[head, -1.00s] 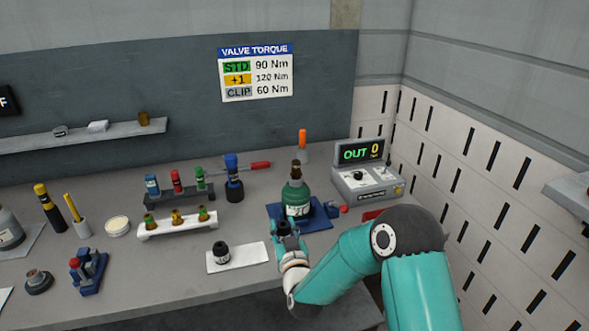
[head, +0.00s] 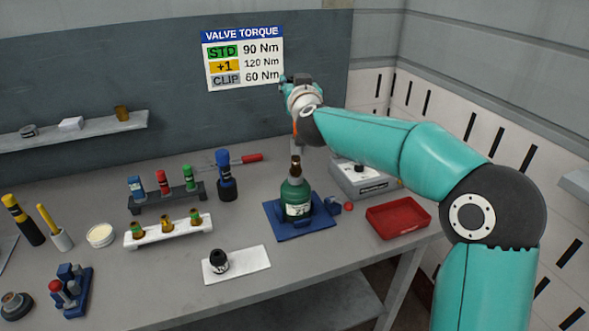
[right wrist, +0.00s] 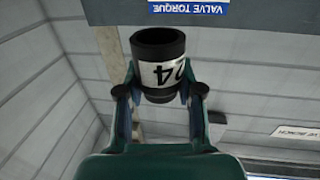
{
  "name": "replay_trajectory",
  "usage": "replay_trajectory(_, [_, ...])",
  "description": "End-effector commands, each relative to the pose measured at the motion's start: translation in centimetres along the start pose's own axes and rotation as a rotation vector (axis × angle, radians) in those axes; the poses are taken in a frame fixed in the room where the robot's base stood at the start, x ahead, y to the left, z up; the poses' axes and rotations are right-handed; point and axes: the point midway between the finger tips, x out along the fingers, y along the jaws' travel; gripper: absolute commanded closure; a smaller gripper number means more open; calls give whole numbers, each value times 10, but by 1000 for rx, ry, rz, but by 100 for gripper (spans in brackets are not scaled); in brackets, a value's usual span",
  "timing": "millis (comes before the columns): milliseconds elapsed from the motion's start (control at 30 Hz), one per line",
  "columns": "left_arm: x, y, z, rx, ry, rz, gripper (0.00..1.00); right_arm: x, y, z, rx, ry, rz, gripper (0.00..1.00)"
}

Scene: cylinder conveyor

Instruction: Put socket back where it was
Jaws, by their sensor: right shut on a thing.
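My right gripper (head: 295,83) is raised high above the back of the bench, in front of the torque sign. The right wrist view shows its fingers (right wrist: 159,92) shut on a black socket (right wrist: 158,48) with a white label reading "24". In the head view the held socket is hard to tell from the dark gripper parts. A second dark socket (head: 219,262) with a white mark stands upright on a white mat (head: 252,258) at the front. My left gripper is not in view.
A green bottle (head: 295,192) with a brass valve stands on a blue base (head: 319,222). A red tray (head: 398,217) lies to its right, and the torque meter (head: 352,183) is partly behind my arm. Racks (head: 170,237) of fittings stand left. The mat's right half is bare.

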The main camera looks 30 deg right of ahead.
Motion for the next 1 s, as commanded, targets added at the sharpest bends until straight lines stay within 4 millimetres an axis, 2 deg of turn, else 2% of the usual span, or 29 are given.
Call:
replay_trajectory(200, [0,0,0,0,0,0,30,0,5,2,-1,0,7,100])
replay_trajectory(333, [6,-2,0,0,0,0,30,0,5,15,-2,-2,8,100])
replay_trajectory(567, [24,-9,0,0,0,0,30,0,6,70,-4,-5,8,100])
replay_trajectory(800, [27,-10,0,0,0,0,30,0,6,128,-3,-6,9,100])
replay_trajectory(900, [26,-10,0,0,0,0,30,0,6,145,-2,-3,9,100])
replay_trajectory(1000, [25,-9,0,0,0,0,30,0,6,154,-1,0,10,100])
